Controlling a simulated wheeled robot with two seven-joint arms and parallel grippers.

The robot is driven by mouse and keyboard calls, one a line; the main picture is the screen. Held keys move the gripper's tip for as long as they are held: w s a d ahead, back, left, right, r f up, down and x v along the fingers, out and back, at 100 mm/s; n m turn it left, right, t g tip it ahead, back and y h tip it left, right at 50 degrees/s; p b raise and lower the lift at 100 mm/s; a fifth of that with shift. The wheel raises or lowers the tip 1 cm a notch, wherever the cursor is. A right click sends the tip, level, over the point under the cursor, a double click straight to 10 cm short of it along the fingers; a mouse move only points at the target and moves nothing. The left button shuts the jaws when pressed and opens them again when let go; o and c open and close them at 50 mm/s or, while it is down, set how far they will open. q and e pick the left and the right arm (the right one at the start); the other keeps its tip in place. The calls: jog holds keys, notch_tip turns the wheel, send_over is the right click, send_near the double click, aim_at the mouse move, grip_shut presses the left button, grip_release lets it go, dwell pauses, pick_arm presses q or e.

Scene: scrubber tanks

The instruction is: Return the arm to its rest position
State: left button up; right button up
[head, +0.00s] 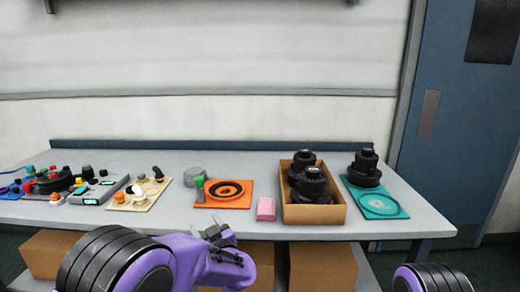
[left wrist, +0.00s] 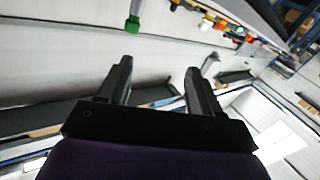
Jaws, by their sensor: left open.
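My left arm, purple with a ribbed black joint, comes in at the bottom of the head view, in front of the bench. Its dark left gripper (head: 218,240) is near the bench's front edge; I cannot tell its exact height there. In the left wrist view the left gripper (left wrist: 160,72) has its two black fingers well apart with nothing between them. Part of my right arm shows at the bottom right of the head view, but its gripper is out of frame.
The grey bench (head: 130,222) bears an orange tray (head: 243,200), a pink block (head: 266,208), a cardboard box (head: 313,215) of black parts, a teal tray (head: 377,210) and a beige tray (head: 138,204). Cardboard boxes (head: 322,265) stand below. A blue door (head: 455,110) is at right.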

pick_arm(q)
jog(key=s+a+f+m+g+h, duration=0.1)
jog(key=s+a+f+g+h, duration=0.2)
jog(key=s+f, duration=0.6)
jog(key=s+a+f+m+h, duration=0.15)
jog(key=s+a+f, duration=0.4)
jog(key=f, duration=0.65)
jog(key=s+a+f+g, duration=0.2)
jog(key=s+f+g, duration=0.1)
jog(key=s, duration=0.7)
jog(key=s+a+f+g+h, duration=0.1)
jog(key=s+a+f+g, duration=0.1)
jog(key=s, duration=0.9)
jog(key=s+a+f+g+h, duration=0.1)
jog(key=s+a+f+g, duration=0.1)
jog(key=s+f, duration=0.4)
jog(key=s+g, duration=0.1)
jog(key=s, duration=0.4)
jog(key=shift+s+n+g, duration=0.2)
jog(key=shift+n+g, duration=0.15)
jog(key=shift+g, duration=0.05)
